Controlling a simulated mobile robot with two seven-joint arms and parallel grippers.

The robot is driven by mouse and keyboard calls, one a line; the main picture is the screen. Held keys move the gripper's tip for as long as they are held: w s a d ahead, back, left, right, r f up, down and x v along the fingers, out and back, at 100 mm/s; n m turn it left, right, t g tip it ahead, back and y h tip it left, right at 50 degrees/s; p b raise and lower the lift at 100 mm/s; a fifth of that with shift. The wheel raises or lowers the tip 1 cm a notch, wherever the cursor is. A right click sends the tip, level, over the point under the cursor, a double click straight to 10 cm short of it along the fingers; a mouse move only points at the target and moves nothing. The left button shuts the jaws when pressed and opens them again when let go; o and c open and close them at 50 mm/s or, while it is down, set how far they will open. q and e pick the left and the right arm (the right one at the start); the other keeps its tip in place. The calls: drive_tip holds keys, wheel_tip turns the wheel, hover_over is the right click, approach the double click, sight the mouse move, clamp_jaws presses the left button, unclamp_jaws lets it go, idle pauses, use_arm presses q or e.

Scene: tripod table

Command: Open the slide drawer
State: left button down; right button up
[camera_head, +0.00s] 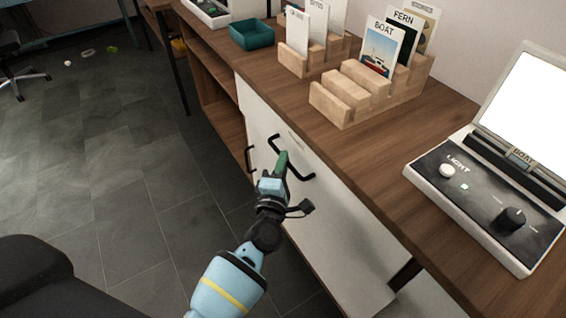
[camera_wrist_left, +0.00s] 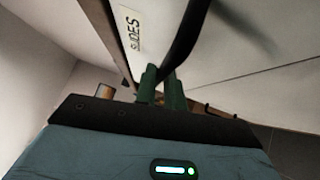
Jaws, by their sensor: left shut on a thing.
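The slide drawer has a white front (camera_head: 338,222) under the wooden counter, with a black bar handle (camera_head: 303,177). In the left wrist view a label reading "SLIDES" (camera_wrist_left: 130,30) is on the white front beside the dark handle (camera_wrist_left: 187,35). My left gripper (camera_head: 281,162), with green fingers, is at the handle. In the left wrist view its fingers (camera_wrist_left: 162,88) are close together around the handle's lower part, shut on it. How far the drawer stands out cannot be told. My right gripper is not in view.
Wooden card racks (camera_head: 345,98) and a teal tray (camera_head: 251,35) stand on the counter (camera_head: 345,150). A light box with a lit screen (camera_head: 530,105) stands at the right. Another black handle (camera_head: 249,159) is left of my gripper. The tiled floor (camera_head: 120,180) at the left is mostly clear.

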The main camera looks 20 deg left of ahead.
use_arm(q)
drive_tip(key=shift+s+a, duration=0.1)
drive_tip(key=s+a+p, duration=0.2)
drive_tip(key=s+a, duration=1.3)
drive_tip(key=s, duration=0.4)
drive_tip(key=shift+s, duration=0.25)
drive_tip(key=shift+a, duration=0.1)
drive_tip(key=c, duration=1.5)
unclamp_jaws()
drive_tip(key=shift+s, duration=0.1)
